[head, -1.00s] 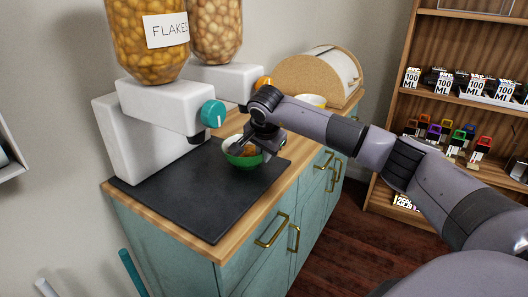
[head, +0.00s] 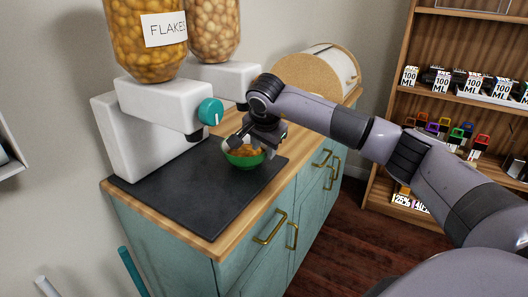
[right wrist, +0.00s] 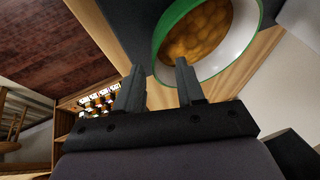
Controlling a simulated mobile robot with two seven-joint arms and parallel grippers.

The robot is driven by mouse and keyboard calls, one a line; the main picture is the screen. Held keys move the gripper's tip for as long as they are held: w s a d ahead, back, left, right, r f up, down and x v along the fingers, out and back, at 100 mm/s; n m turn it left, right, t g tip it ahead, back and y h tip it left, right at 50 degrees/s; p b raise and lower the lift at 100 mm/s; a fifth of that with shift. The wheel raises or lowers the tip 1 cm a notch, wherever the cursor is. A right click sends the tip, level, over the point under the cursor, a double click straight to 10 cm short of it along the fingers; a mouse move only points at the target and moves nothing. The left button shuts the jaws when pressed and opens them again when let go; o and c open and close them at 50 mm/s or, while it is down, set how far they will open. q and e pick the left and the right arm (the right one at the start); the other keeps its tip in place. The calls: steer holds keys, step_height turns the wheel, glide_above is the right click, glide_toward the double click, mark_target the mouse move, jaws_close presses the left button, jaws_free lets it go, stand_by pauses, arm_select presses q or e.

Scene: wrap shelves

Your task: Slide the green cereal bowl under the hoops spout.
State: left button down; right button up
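The green cereal bowl (head: 245,161) stands upright on the dark mat (head: 195,205), near the mat's right end. It holds golden-brown cereal and shows a white inside in the right wrist view (right wrist: 242,40). The second dispenser (head: 214,30), filled with round beige pieces, stands behind the FLAKES dispenser (head: 148,40); its label is not visible and its spout is partly hidden by my arm. My right gripper (head: 234,143) is just above and beside the bowl. My left gripper is out of view.
A teal knob (head: 211,111) sticks out from the FLAKES dispenser. A round wooden bread bin (head: 305,78) stands at the counter's far end. Brass handles (head: 270,228) project from the cabinet front. The mat's front part is clear. Stocked shelves (head: 455,110) stand at right.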

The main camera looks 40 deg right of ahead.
steer(key=v, duration=0.4)
steer(key=shift+s+a, duration=0.1)
stand_by(0.5)
